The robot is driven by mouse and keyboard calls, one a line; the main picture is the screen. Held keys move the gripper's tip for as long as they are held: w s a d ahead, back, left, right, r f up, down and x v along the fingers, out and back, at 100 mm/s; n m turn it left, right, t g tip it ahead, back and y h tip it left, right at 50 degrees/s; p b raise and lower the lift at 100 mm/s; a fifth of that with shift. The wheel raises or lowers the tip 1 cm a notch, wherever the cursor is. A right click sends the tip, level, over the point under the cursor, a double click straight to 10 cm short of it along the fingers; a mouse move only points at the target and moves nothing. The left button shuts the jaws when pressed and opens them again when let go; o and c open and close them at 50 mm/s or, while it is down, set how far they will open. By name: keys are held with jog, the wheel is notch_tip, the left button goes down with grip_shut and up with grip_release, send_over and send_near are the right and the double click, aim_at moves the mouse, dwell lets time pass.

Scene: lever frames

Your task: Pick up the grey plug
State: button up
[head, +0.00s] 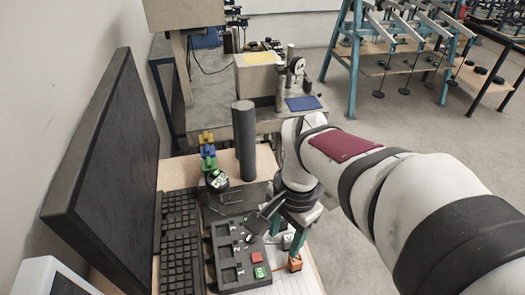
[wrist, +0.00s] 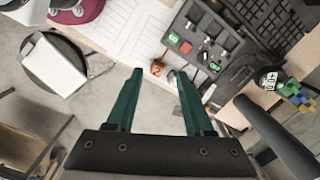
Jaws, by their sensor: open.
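A small light-grey block (head: 288,241), which looks like the grey plug, shows between and behind the teal fingers of my gripper (head: 285,246) in the head view. In the wrist view a small grey piece (wrist: 172,77) lies beyond the fingertips, beside an orange block. My gripper (wrist: 157,76) is open, with nothing between its fingers, pointing down over the right side of the desk. I cannot tell the exact gap between fingertips and plug.
An orange block (head: 295,264) stands close to the fingers. A dark tray (head: 226,268) with a red and a green block lies left. A keyboard (head: 180,240), a monitor (head: 110,150) and a dark cylinder (head: 244,140) stand further left and behind. Paper (wrist: 135,30) lies nearby.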

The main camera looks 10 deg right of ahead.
aim_at(289, 237)
jog(key=w+d+f+m, duration=0.5)
jog(key=w+m, duration=0.1)
jog(key=w, duration=0.3)
jog(key=shift+h, duration=0.4)
notch_tip(289, 237, down, 15)
jog(key=shift+f, duration=0.1)
grip_shut()
